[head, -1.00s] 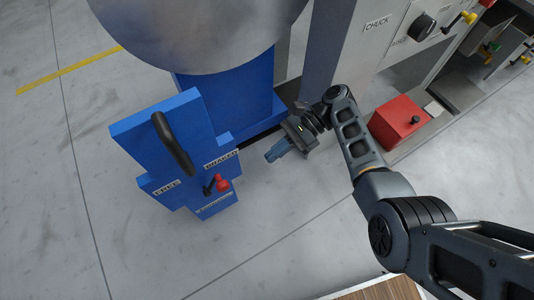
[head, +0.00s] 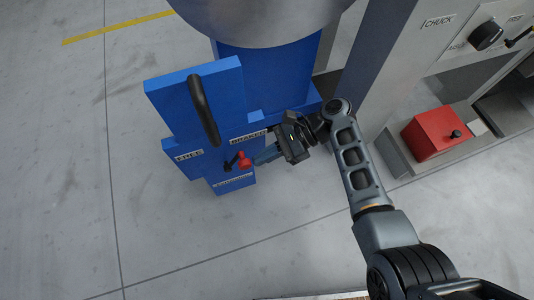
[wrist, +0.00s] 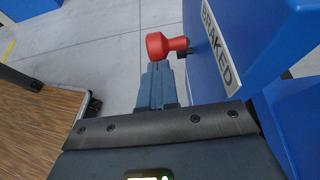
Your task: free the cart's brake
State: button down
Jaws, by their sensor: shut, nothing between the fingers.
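The blue cart (head: 180,105) stands at the left of the head view with a black handle (head: 204,110) on its panel. Its brake lever has a black shaft (head: 229,164) and a red knob (head: 244,162), between the FREE label (head: 189,155) and the BRAKED label (head: 248,136). The knob leans to the BRAKED side. My gripper (head: 260,156) is shut and empty, its tips just right of the knob. In the wrist view the red knob (wrist: 159,45) is just beyond the shut fingers (wrist: 157,80); I cannot tell whether they touch.
A big grey metal drum (head: 262,18) sits above the cart's blue column. At the right stands a grey machine with a CHUCK label (head: 439,22), a black dial (head: 486,36) and a red box (head: 432,136). A wooden surface (wrist: 35,125) shows in the wrist view. The floor in front is clear.

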aim_at(245, 162)
jog(key=shift+r, duration=0.15)
jog(key=a+r+h+p, duration=0.1)
jog(key=p, duration=0.4)
jog(key=a+r+t+h+p, duration=0.1)
jog(key=r+h+p, duration=0.1)
jog(key=p, duration=0.3)
jog(key=shift+s+a, duration=0.3)
jog(key=shift+s, duration=0.1)
jog(key=shift+s+a+r+h+p, duration=0.2)
jog(key=shift+a+h+p, duration=0.4)
jog(key=shift+p, duration=0.6)
jog(key=shift+s+a+r+p, duration=0.15)
jog(key=shift+a+p, duration=0.45)
jog(key=shift+p, duration=0.05)
jog(key=shift+s+a+r+p, duration=0.1)
jog(key=shift+a+r+p, duration=0.05)
jog(key=shift+a+p, duration=0.5)
jog(key=p+v, duration=0.5)
jog(key=v, duration=0.8)
